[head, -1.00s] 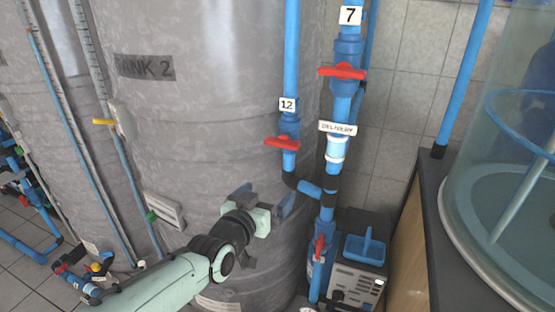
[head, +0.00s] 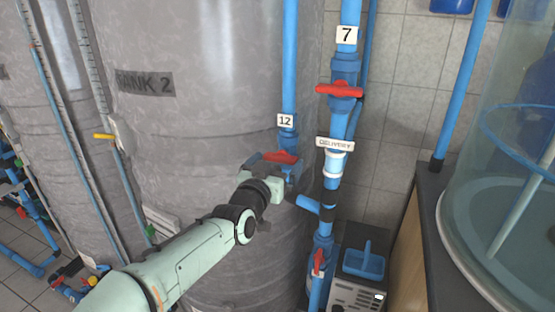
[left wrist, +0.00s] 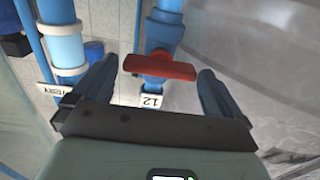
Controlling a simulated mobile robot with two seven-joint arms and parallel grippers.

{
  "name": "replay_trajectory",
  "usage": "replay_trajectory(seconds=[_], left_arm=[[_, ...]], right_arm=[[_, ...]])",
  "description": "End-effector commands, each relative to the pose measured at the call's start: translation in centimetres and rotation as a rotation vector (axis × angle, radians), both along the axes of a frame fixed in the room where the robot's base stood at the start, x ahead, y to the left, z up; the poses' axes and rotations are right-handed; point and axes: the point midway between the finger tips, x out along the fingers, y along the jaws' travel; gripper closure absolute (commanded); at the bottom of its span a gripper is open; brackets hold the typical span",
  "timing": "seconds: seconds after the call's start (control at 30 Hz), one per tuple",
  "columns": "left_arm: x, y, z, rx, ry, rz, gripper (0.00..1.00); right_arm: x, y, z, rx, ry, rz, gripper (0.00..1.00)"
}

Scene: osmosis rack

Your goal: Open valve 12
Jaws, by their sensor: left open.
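Valve 12 has a red handle (head: 281,157) on a vertical blue pipe, just below its white "12" label (head: 285,121) in the head view. The handle lies crosswise to the pipe. My left gripper (head: 275,167) is open at the handle, its fingers partly covering the valve body. In the left wrist view the red handle (left wrist: 160,67) lies between the two spread fingers of my left gripper (left wrist: 150,88), with the "12" label (left wrist: 151,100) below it. I cannot tell whether a finger touches the handle. My right gripper is not in view.
Valve 7's red handle (head: 339,90) is on the thicker pipe to the right, above the "DELIVERY" label (head: 335,144). A lower red handle (head: 318,262) is near a blue tray (head: 364,262). Tank 2 (head: 200,130) stands behind my left arm.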

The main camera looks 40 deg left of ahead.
Motion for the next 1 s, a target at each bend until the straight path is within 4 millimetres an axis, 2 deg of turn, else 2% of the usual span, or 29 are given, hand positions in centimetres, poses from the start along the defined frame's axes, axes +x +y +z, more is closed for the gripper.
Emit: replay_trajectory(seconds=[0.17,0.47,0.5,0.57,0.6,1.0], left_arm=[[1.19,0.45,-0.01,-0.002,0.000,0.001,0.00],[1.32,0.48,0.00,-0.002,-0.001,0.001,0.00],[1.32,0.48,0.00,-0.002,-0.001,0.001,0.13],[1.31,0.47,-0.01,-0.002,-0.001,0.001,0.33],[1.31,0.47,-0.01,-0.002,-0.001,0.001,0.39],[1.33,0.40,-0.04,-0.062,-0.022,-0.001,0.39]], right_arm=[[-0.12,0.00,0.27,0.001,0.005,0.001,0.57],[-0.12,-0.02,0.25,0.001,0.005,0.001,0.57],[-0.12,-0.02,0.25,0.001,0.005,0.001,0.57],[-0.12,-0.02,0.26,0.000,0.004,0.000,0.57],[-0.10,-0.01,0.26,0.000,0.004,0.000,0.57],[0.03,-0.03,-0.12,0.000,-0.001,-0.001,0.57]])
